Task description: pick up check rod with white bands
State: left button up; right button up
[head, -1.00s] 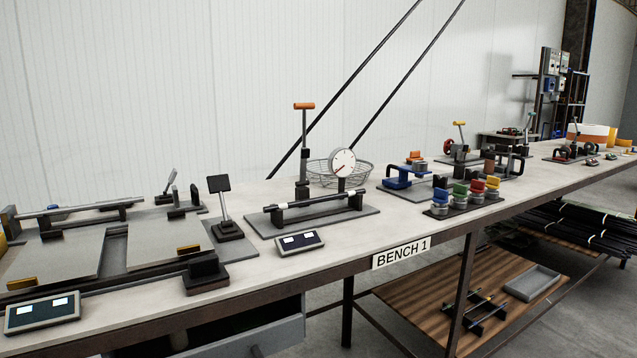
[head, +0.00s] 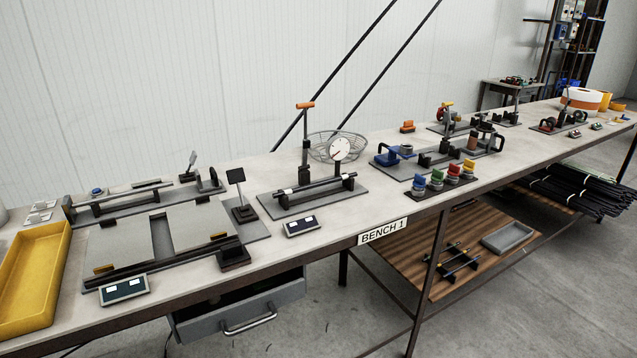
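A dark rod with white bands (head: 318,186) lies across the supports of a grey gauge stand (head: 362,190) on the bench. One white band shows near its left end and another near its right end. A round white dial (head: 340,149) stands just behind the rod. Neither of my grippers is in view.
The long bench (head: 318,239) carries a flat two-plate fixture (head: 185,228), a yellow tray (head: 30,285) and several coloured knobs (head: 436,179). A grey drawer (head: 240,308) stands open below. A small rack of rods (head: 452,262) and a grey tray (head: 508,237) are on the lower shelf.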

aim_at(289, 192)
jog(key=i+l+u, duration=0.1)
jog(key=l, duration=0.25)
jog(key=i+l, duration=0.25)
jog(key=i+l+u, duration=0.15)
jog(key=l, duration=0.3)
jog(key=i+l+u, duration=0.1)
jog(key=l, duration=0.25)
jog(key=i+l+u, duration=0.1)
jog(key=l, duration=0.3)
jog(key=i+l, duration=0.25)
jog(key=l, duration=0.15)
jog(key=i+l+u, duration=0.15)
jog(key=l, duration=0.25)
jog(key=i+l+u, duration=0.1)
jog(key=l, duration=0.3)
